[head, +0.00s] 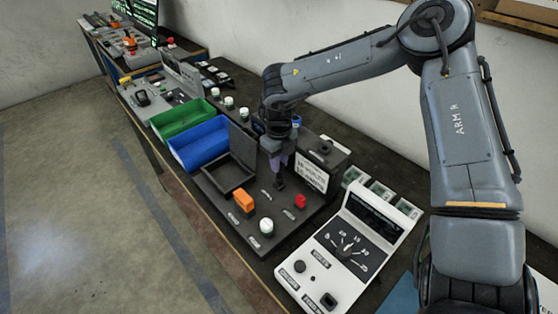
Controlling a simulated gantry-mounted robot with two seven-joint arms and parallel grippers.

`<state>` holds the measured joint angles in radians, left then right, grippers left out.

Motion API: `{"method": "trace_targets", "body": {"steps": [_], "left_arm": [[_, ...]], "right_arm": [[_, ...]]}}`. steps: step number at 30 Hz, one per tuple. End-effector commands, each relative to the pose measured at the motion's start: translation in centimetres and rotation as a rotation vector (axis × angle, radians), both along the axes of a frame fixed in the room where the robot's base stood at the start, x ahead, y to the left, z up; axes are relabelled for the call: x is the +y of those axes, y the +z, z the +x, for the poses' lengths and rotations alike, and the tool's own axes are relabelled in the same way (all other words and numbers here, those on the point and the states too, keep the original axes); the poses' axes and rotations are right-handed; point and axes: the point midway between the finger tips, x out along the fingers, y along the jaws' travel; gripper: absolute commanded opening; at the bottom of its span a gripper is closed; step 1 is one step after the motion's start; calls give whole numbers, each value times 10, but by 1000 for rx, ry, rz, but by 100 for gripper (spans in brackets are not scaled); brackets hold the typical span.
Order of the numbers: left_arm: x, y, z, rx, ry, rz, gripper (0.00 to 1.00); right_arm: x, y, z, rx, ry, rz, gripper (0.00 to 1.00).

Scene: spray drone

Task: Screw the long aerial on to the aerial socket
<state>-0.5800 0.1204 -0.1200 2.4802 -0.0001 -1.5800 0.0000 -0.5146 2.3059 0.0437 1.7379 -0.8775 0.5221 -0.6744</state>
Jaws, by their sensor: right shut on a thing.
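My right gripper (278,163) points down over the black board (225,210) on the bench, near its back part. It is shut on a small dark thing (279,183), mostly hidden by the fingers, whose lower end is at or just above the board. I cannot tell whether this is the long aerial, or whether it touches the board. The aerial socket cannot be made out; the gripper may hide it. My left gripper is not in view.
On the board are an orange block (244,201), a white knob (266,226), a red part (300,201) and an open black box (229,174). A white dial unit (345,250) stands at right. Blue (199,146) and green (183,120) bins stand at left.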

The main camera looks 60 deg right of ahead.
Motion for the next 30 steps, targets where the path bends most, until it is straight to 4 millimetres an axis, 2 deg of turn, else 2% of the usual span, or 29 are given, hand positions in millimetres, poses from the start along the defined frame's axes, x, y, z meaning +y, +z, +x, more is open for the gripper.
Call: {"method": "trace_targets", "body": {"steps": [8,9,14,24,30], "left_arm": [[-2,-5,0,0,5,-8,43],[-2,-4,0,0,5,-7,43],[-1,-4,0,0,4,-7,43],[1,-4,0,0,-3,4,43],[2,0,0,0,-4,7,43]], "right_arm": [[0,-7,0,0,0,0,0],[0,-6,0,-1,0,0,26],[0,-6,0,-1,0,0,50],[0,-4,0,-1,0,0,51],[0,16,1,-3,0,-1,51]]}}
